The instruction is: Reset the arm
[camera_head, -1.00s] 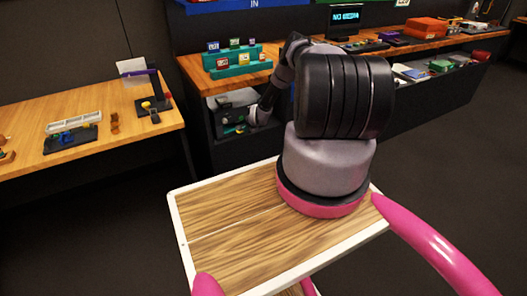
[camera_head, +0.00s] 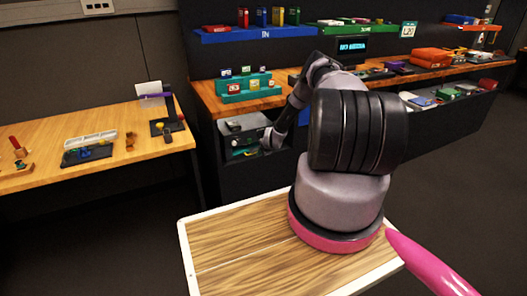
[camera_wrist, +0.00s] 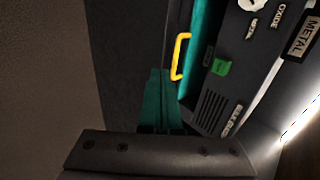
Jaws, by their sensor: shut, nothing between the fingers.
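My arm stands on my wood-topped base and reaches back and left toward the open bay under the back workbench. My gripper (camera_head: 270,141) is small in the head view, at the front of that bay. In the wrist view its teal fingers (camera_wrist: 158,75) are together with nothing between them. I cannot tell whether the fingertips touch anything.
A wooden table (camera_head: 55,143) with small items stands at the left. Dark floor is clear at the left front and right.

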